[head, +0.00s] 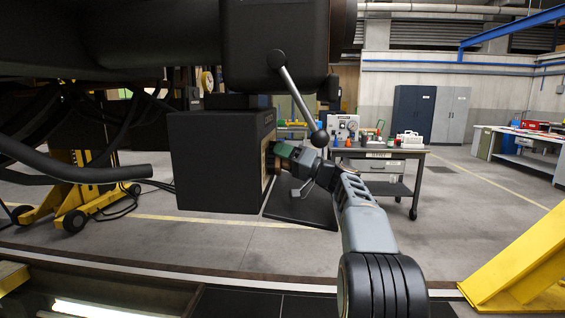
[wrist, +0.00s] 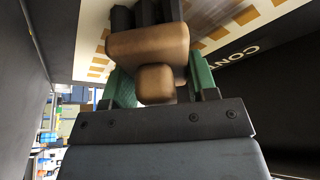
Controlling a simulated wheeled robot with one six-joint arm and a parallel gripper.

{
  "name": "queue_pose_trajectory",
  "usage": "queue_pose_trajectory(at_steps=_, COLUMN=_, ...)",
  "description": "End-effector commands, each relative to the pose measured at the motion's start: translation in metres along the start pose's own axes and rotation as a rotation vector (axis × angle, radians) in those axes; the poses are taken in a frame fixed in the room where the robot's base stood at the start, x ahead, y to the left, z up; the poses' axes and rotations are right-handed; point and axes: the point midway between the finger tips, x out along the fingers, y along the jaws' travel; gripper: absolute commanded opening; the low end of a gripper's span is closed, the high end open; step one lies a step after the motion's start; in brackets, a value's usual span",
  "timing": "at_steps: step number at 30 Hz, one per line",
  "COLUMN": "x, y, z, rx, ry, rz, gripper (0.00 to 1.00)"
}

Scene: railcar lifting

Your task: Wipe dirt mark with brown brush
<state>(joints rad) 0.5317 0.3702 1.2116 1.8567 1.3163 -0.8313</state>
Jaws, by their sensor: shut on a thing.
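The brown brush (wrist: 148,48) is in my gripper (wrist: 158,82), its handle between the two green fingers in the wrist view. Its dark bristles point away from me at a cream panel with an orange checked border (wrist: 88,38). In the head view my gripper (head: 281,155) is at the right face of a black box (head: 215,165), which carries that panel. The bristles look close to or on the panel; I cannot tell if they touch. I see no clear dirt mark; the brush hides part of the panel.
A metal lever with a ball end (head: 298,98) hangs from the dark undercarriage just above my gripper. A workbench (head: 385,155) with items stands behind. A yellow stand (head: 525,265) is at lower right, and a yellow jack (head: 75,190) at left. Open floor lies between.

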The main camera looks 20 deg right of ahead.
Motion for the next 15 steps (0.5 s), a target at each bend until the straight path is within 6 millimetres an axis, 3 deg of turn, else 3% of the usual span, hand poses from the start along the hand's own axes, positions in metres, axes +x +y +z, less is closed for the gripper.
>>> queue_pose_trajectory(at_steps=15, x=-0.01, y=-0.02, z=0.021, rx=-0.002, ry=0.002, rz=-0.001, gripper=0.34)
